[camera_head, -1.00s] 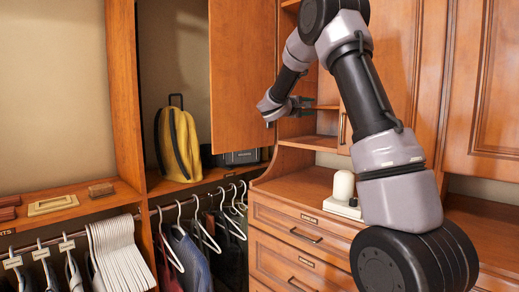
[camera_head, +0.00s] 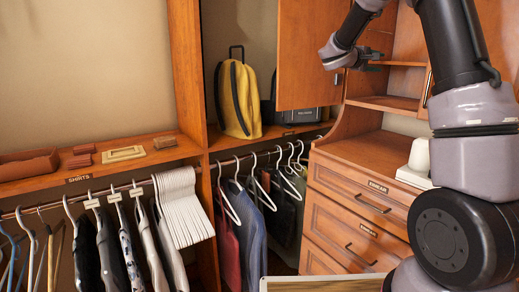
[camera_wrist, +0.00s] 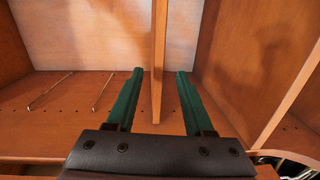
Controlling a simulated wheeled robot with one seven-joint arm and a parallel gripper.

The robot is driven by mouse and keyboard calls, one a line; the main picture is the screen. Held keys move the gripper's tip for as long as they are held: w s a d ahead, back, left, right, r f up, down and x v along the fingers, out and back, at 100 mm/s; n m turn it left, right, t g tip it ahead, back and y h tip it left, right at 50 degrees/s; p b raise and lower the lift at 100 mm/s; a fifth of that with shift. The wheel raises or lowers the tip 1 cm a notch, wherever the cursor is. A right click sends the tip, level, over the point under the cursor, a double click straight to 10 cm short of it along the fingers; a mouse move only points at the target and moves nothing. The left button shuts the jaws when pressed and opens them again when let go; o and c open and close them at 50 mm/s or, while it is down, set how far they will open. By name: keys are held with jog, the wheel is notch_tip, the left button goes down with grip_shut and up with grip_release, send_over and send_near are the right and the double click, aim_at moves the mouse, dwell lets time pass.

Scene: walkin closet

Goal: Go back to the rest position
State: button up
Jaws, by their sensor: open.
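My gripper (camera_head: 372,67) is in the upper right of the head view, small and partly hidden by its own wrist. It is beside the free edge of the open wooden cabinet door (camera_head: 309,50), in front of the open shelves. In the wrist view its two green fingers (camera_wrist: 160,72) are apart, with nothing clamped between them. An upright wooden panel edge (camera_wrist: 158,35) shows between the fingers; I cannot tell whether it touches them.
Shelves (camera_head: 385,103) and a drawer unit (camera_head: 358,202) stand close to my arm. A white object (camera_head: 419,155) is on the drawer top. A yellow backpack (camera_head: 239,98) sits on the left shelf. Hanging clothes (camera_head: 118,245) fill the lower left.

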jog(key=s+f+m+g+y, duration=0.2)
jog(key=s+m+y, duration=0.1)
jog(key=s, duration=0.7)
jog(key=s+f+m+g+y, duration=0.1)
jog(key=s+m+g+y, duration=0.15)
jog(key=s, duration=0.85)
jog(key=s+a+f+m+t+y, duration=0.1)
jog(key=s+a+f+m+y, duration=0.1)
jog(key=s+a+y, duration=0.3)
jog(key=s+a+f+m+t+y, duration=0.1)
jog(key=s+a+y, duration=0.5)
jog(key=s+a, duration=0.6)
jog(key=shift+s+a+f+m+t, duration=0.4)
jog(key=shift+s+m, duration=0.35)
jog(key=shift+s, duration=0.35)
